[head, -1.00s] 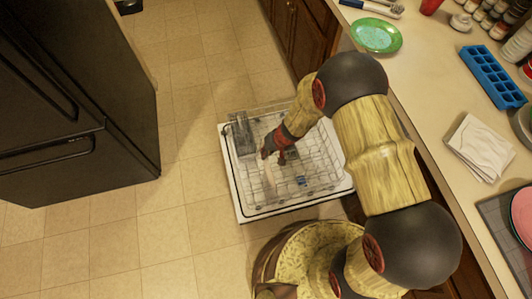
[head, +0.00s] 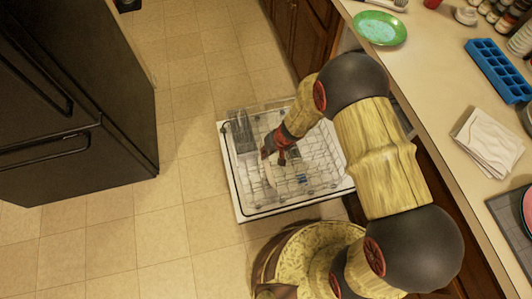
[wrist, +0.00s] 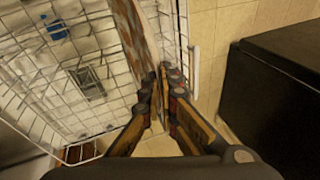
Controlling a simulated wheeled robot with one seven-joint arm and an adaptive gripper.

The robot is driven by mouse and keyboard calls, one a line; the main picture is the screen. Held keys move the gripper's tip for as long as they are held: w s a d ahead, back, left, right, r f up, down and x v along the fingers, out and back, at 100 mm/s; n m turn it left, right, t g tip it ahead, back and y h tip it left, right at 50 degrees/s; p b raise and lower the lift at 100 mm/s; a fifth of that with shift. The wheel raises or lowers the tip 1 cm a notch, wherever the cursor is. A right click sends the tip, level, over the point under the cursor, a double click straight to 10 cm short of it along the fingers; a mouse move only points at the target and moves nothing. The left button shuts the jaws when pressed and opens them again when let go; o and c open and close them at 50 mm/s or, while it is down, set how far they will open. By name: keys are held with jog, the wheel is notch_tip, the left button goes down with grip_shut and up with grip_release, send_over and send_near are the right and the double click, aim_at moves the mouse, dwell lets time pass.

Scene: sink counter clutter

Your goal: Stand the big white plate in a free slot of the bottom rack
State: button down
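The big white plate (wrist: 138,35) stands nearly edge-on between my fingers in the wrist view, with brownish marks on its face. In the head view a pale sliver of the plate (head: 270,172) shows below the fingers. My gripper (wrist: 163,82) is closed on the plate's rim; it also shows in the head view (head: 270,153), over the left part of the rack. The wire bottom rack (head: 318,165) is pulled out on the open dishwasher door. The plate is upright and within or just above the rack; I cannot tell whether its lower edge sits in a slot.
A grey cutlery basket (head: 243,136) stands at the rack's left side. The rack's right part looks mostly empty. The counter holds a green plate (head: 380,28), a blue ice tray (head: 498,70) and white napkins (head: 488,142). A black fridge (head: 75,90) is on the left.

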jog(key=shift+f, duration=0.15)
dwell(0.4)
jog(key=c, duration=2.5)
grip_release()
jog(key=shift+c, duration=0.2)
jog(key=o, duration=0.6)
jog(key=v, duration=1.2)
jog(key=shift+f, duration=0.1)
